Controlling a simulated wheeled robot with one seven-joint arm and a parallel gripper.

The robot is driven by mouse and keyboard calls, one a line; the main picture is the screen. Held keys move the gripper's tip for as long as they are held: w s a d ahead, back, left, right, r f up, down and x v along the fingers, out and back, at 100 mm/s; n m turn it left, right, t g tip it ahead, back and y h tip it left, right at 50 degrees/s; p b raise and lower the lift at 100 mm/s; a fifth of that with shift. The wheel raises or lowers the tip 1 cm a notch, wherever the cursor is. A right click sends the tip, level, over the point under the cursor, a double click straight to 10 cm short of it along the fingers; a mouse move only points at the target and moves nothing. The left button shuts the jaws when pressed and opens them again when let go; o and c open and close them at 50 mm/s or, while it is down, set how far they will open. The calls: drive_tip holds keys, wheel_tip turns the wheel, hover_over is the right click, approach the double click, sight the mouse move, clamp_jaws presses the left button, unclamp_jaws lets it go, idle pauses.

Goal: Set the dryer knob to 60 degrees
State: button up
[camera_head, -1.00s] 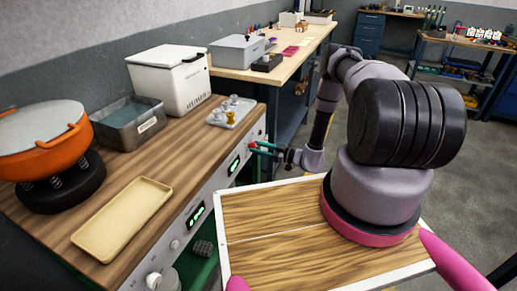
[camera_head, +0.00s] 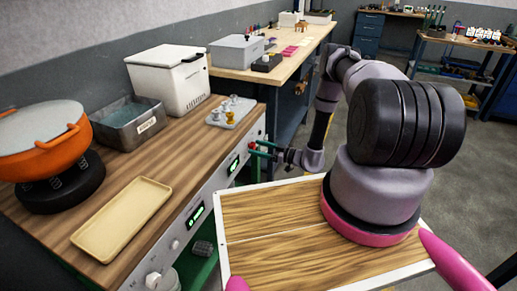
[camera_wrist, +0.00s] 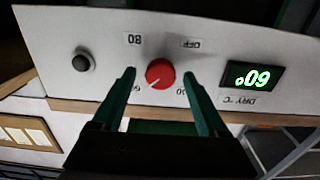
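The red dryer knob (camera_wrist: 160,73) is on the white panel (camera_wrist: 110,20), seen upside down in the wrist view. Its white pointer line points to the lower left, toward a partly hidden label that looks like 60. The lit display (camera_wrist: 252,77) beside it, labelled DRY °C, reads 60°. My gripper (camera_wrist: 160,74) is open. Its green fingers stand on either side of the knob with a visible gap on each side. In the head view my gripper (camera_head: 258,149) is at the front panel, with the small red knob (camera_head: 252,144) at its tips.
A black button (camera_wrist: 82,62) is beside the knob on the panel. Along the counter (camera_head: 165,160) are an orange pot (camera_head: 45,145), a tan tray (camera_head: 122,217), a metal bin (camera_head: 130,125) and a white box (camera_head: 170,82). A second display (camera_head: 196,214) is lower on the panel.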

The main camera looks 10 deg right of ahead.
drive_tip(key=v, duration=1.1)
drive_tip(key=shift+w, duration=0.1)
